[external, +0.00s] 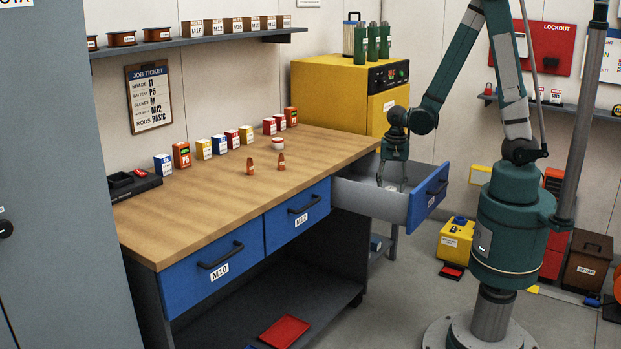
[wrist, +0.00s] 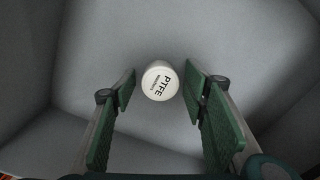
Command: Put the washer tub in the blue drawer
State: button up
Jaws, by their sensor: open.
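A round white tub lid reading PTFE washers (wrist: 160,80) shows in the wrist view, against the grey inside of the open drawer. Its sides are mostly hidden from above. The open drawer has a blue front (external: 425,203) with a black handle and grey walls, at the right end of the bench. My gripper (external: 392,186) reaches down into this drawer. In the wrist view my gripper (wrist: 159,84) is open, its green pads apart on either side of the tub, with gaps to both. The tub appears to be on the drawer floor.
Two shut blue drawers, M10 (external: 218,263) and M12 (external: 298,218), are left of the open one. On the wooden bench (external: 215,200) stand several small boxes, two orange cones (external: 281,160) and a red-and-white tub (external: 278,143). A yellow cabinet (external: 335,95) stands behind the drawer.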

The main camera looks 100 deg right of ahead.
aim_at(392, 189)
jog(key=shift+r, duration=0.2)
notch_tip(392, 189, up, 12)
jog(key=p, duration=0.4)
dwell(0.7)
jog(key=shift+a, duration=0.15)
dwell(0.7)
jog(key=w+a+r+n+t, duration=0.1)
jog(key=a+r+n+t, duration=0.2)
jog(key=a+r+n, duration=0.7)
jog(key=w+a+r+n+t, duration=0.1)
jog(key=a+r+n+t, duration=0.3)
jog(key=a+r+n, duration=0.6)
jog(key=a+n, duration=0.1)
jog(key=a, duration=0.6)
jog(key=shift+n, duration=0.3)
